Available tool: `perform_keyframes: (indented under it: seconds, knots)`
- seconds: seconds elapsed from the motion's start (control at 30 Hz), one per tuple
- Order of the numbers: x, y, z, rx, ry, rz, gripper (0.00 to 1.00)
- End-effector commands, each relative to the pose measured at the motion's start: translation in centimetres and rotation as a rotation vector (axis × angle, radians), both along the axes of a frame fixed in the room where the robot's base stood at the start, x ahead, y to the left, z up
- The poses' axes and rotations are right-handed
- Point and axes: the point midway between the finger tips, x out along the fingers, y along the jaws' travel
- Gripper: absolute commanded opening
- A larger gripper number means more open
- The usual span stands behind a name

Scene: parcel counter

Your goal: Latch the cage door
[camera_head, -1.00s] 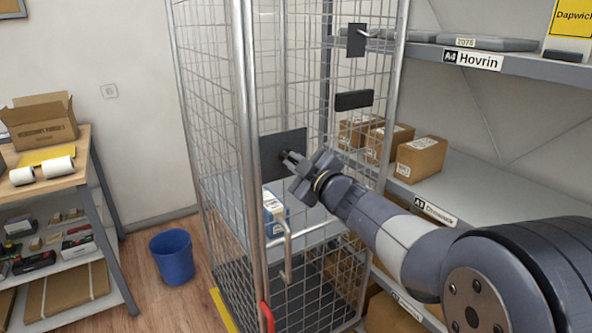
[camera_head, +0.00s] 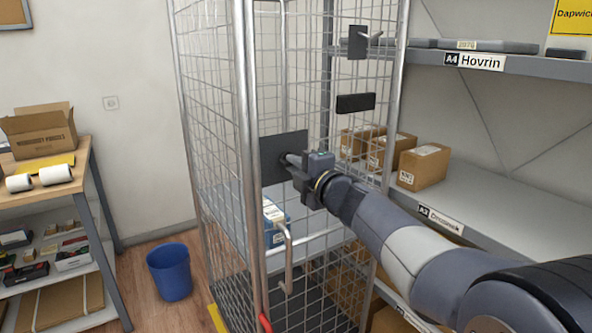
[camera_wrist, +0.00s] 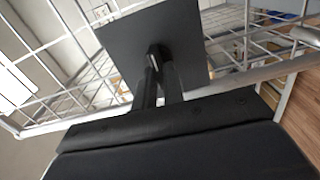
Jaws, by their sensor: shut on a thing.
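The cage (camera_head: 252,200) is a tall grey wire-mesh trolley that fills the middle of the head view. A dark square plate (camera_head: 272,165) is fixed to its mesh front; it also shows in the wrist view (camera_wrist: 130,35), with a small dark knob (camera_wrist: 154,56) standing out from it. My gripper (camera_head: 294,161) is at this plate, its fingers (camera_wrist: 158,80) shut on the knob. The fingers hide part of the knob. A grey bent bar (camera_head: 288,262) hangs on the lower front. I cannot tell whether the door is fully closed.
Higher on the cage are a dark plate with a peg (camera_head: 358,42) and a black block (camera_head: 355,103). A blue-and-white carton (camera_head: 275,222) is inside. Shelves with brown boxes (camera_head: 424,166) stand close on the right. A blue bin (camera_head: 169,272) and a bench (camera_head: 85,165) are left.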

Motion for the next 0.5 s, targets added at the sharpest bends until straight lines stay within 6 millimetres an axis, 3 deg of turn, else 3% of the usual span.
perform_keyframes:
  seconds: [0.5]
  knots:
    - [0.0,0.02,-0.1,-0.041,-0.025,0.0,0.0]
